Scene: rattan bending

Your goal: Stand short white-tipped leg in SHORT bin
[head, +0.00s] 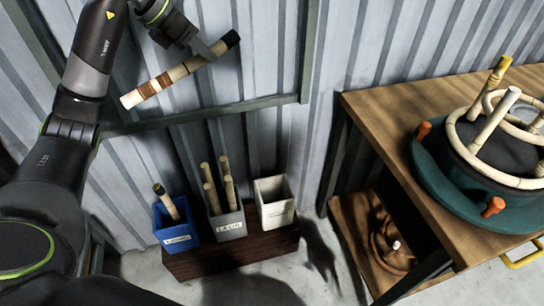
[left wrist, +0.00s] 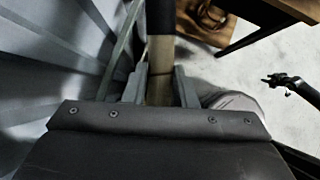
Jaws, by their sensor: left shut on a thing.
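My left gripper (head: 203,52) is shut on a banded rattan leg (head: 160,83), held tilted in the air above the bins. This leg has a black end at upper right and a pale end with brown bands at lower left. The left wrist view shows its black and tan parts (left wrist: 160,55) between the fingers. A white bin (head: 273,204) stands rightmost of three; its label is too small to read, and it looks empty. A white-tipped leg (head: 496,118) stands in the round jig on the workbench. A dark jointed shape, seemingly my right gripper (left wrist: 275,82), is small in the left wrist view.
A blue bin (head: 178,235) labelled LONG holds one dark-tipped leg. A grey bin (head: 228,227) holds several pale legs. The bins stand on a dark wooden plinth (head: 230,259) by the corrugated wall. A workbench (head: 380,105) with a teal-based jig (head: 435,185) is at right.

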